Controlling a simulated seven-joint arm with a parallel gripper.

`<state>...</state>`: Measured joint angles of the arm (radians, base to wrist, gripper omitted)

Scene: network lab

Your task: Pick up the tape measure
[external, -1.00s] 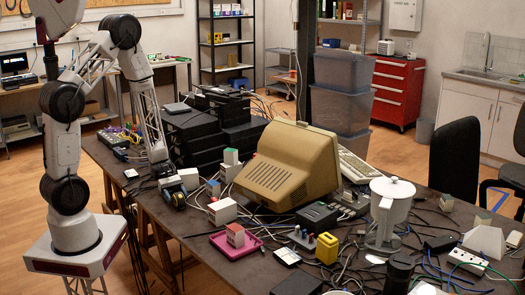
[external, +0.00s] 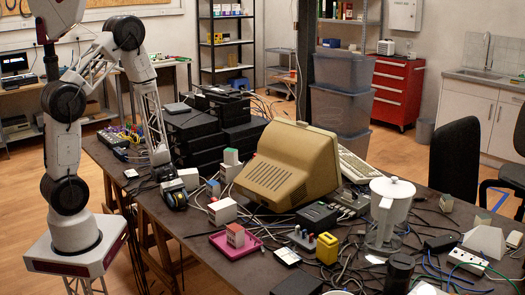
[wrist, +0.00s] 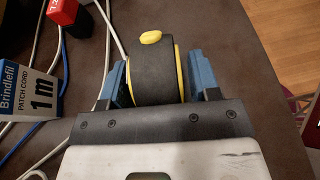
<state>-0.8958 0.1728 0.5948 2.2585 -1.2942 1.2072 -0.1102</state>
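The tape measure shows in the wrist view as a round black case with yellow edges and a yellow tab on top (wrist: 155,72). In the external view the tape measure (external: 178,202) is small and dark near the table's left front edge, partly covered by my gripper (external: 174,192). It appears to rest on the table; any small gap under it is hidden.
A blue and white patch cord box (wrist: 28,105) stands left of my gripper, with cables beside it. A red item (wrist: 62,10) lies at the wrist view's top. The table edge is close on the right. A pink tray (external: 222,245) holds a small box.

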